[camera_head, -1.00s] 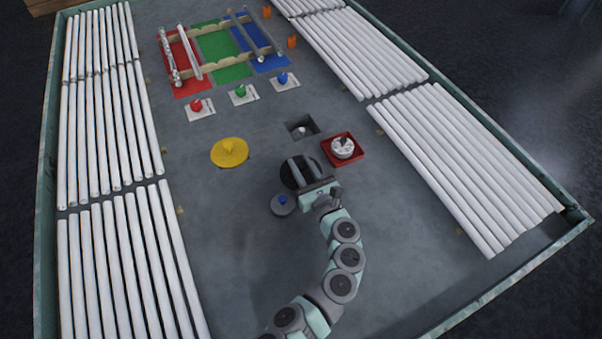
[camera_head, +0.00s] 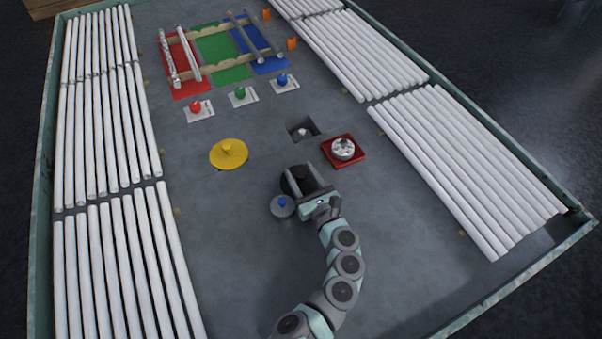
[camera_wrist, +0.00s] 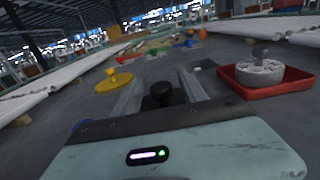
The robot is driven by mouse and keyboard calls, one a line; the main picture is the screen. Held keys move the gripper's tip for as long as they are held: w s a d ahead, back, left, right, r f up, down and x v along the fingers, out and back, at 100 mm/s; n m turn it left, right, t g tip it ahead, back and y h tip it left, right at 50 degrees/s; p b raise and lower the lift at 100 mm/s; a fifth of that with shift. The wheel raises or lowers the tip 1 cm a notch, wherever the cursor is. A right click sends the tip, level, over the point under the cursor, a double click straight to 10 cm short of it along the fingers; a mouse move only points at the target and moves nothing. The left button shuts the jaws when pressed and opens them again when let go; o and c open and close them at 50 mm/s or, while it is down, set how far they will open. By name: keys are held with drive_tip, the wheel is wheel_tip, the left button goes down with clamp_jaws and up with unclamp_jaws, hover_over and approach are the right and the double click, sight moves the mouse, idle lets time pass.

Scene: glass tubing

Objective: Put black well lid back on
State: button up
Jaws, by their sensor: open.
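The black lid (camera_head: 291,185) lies flat on the grey table, partly hidden by my gripper in the head view. Its black knob (camera_wrist: 160,92) stands up between my fingers in the wrist view. My gripper (camera_head: 302,173) is open, with one finger on each side of the knob; I cannot tell whether either touches it. The square well (camera_head: 302,129) is uncovered, just beyond the gripper, with a small pale object inside.
A red tray (camera_head: 358,161) with a round grey-white piece (camera_head: 343,148) sits right of my gripper. A yellow lid (camera_head: 229,154) is farther left. White tubes line both sides.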

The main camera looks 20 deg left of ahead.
drive_tip(key=shift+r, duration=0.1)
drive_tip(key=shift+s+d+r, duration=0.1)
drive_tip(key=shift+r, duration=0.05)
drive_tip(key=p+v, duration=0.2)
drive_tip(key=v, duration=0.8)
drive_tip(key=shift+s+d, duration=0.2)
drive_tip(key=shift+s, duration=0.05)
drive_tip(key=shift+o, duration=0.4)
drive_tip(key=shift+s+d+p, duration=0.3)
drive_tip(key=shift+s, duration=0.1)
